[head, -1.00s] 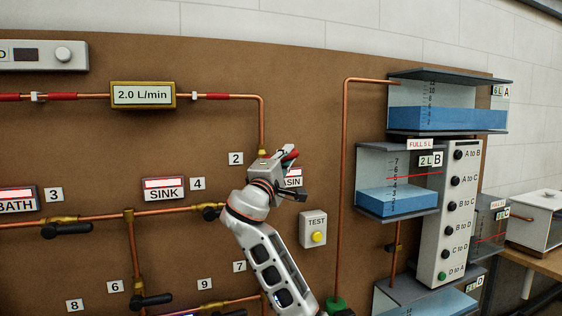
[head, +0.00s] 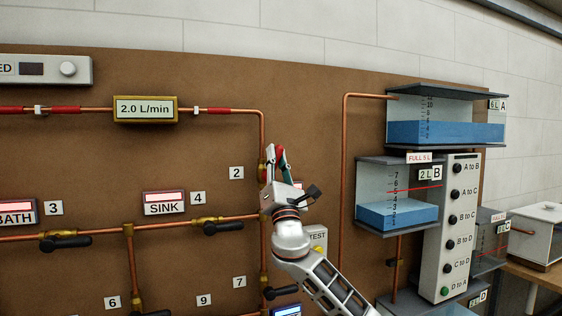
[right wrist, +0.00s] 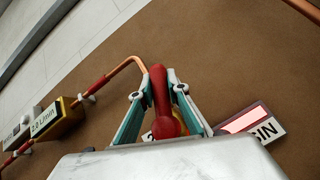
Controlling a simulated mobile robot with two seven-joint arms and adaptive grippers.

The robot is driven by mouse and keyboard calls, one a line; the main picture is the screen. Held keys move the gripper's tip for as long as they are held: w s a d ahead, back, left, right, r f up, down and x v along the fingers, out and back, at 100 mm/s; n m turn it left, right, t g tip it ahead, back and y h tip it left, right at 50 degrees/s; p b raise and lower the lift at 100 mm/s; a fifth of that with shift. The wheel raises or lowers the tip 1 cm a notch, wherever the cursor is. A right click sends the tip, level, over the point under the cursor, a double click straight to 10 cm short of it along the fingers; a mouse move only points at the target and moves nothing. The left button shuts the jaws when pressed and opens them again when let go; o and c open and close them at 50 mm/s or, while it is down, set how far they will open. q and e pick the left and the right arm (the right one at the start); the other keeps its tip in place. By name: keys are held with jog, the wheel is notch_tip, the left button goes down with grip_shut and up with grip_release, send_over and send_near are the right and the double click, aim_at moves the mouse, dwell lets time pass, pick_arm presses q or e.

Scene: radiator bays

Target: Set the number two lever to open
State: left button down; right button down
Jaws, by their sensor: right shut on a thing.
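The number 2 label (head: 236,173) sits left of a vertical copper pipe (head: 262,130). My right gripper (head: 276,160) is at the valve on this pipe, just right of the label, with its fingers pointing up. In the right wrist view its fingers (right wrist: 158,100) are shut on the red lever (right wrist: 161,90), which ends in a round red knob (right wrist: 167,126). The lever looks roughly in line with the pipe. The gripper hides most of the valve body, and no open mark can be read there. My left gripper is not in view.
The flow meter (head: 145,109) reads 2.0 L/min. My right arm partly covers the TEST box (head: 317,238). Water tanks (head: 445,132) and a button panel (head: 458,215) stand at the right.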

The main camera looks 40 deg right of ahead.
jog(key=shift+w+a+r+n+t+y, duration=0.1)
jog(key=shift+a+n+t+y, duration=0.3)
jog(key=shift+n+y, duration=1.3)
jog(key=shift+w+a+n+t+y, duration=0.1)
jog(key=shift+a+n+t+y, duration=0.25)
jog(key=shift+n+y, duration=1.4)
jog(key=shift+w+a+r+n+t+y, duration=0.1)
jog(key=shift+a+n+t+y, duration=0.25)
jog(key=shift+n+y, duration=1.35)
jog(key=shift+n, duration=0.35)
jog(key=c, duration=1.9)
grip_release()
jog(key=shift+s+f, duration=0.15)
jog(key=v, duration=1.1)
jog(key=shift+s+f, duration=0.25)
jog(key=shift+f, duration=0.05)
